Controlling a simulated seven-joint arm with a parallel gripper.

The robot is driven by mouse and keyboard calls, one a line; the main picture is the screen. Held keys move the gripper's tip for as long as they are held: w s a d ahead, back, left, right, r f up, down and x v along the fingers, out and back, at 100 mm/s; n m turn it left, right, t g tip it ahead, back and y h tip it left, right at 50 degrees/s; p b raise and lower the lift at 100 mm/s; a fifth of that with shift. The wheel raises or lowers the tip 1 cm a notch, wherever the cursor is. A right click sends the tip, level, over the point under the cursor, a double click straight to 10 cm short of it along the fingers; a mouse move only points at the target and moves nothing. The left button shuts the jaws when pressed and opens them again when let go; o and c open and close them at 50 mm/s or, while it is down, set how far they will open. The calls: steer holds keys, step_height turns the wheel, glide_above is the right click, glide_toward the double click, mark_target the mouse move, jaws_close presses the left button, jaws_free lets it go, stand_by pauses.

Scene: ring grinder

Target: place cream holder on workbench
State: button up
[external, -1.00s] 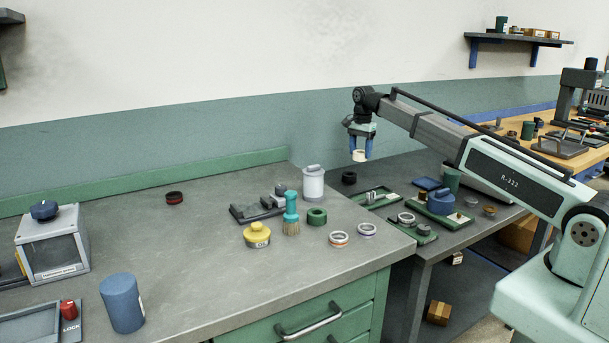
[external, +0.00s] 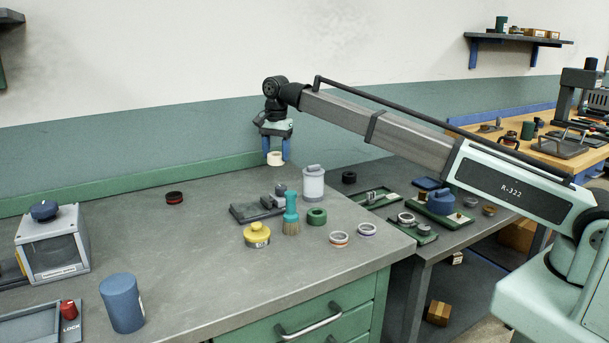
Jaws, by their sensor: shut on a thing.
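My gripper (external: 275,150) is shut on a small cream ring-shaped holder (external: 275,159). It holds the cream holder in the air, near the back edge of the grey workbench (external: 200,260). The blue fingers point down on either side of the holder. The holder appears above the bench top, apart from it; its exact height is hard to tell.
Below my gripper are a dark fixture (external: 258,208), a white canister (external: 313,183), a teal brush (external: 291,212), a green ring (external: 317,216) and a yellow pot (external: 257,235). A dark red-banded ring (external: 174,198) lies left. The bench middle-left is clear.

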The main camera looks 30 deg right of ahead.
steer(key=w+m, duration=0.1)
steer(key=m, duration=0.1)
steer(key=w+a+r+m, duration=0.1)
steer(key=m, duration=0.1)
steer(key=w+a+m, duration=0.1)
steer(key=m, duration=0.1)
steer(key=shift+a+r, duration=0.15)
steer(key=shift+r, duration=0.15)
steer(key=shift+m, duration=0.3)
steer(key=shift+f, duration=5.05)
steer(key=o, duration=1.1)
steer(key=shift+f, duration=0.1)
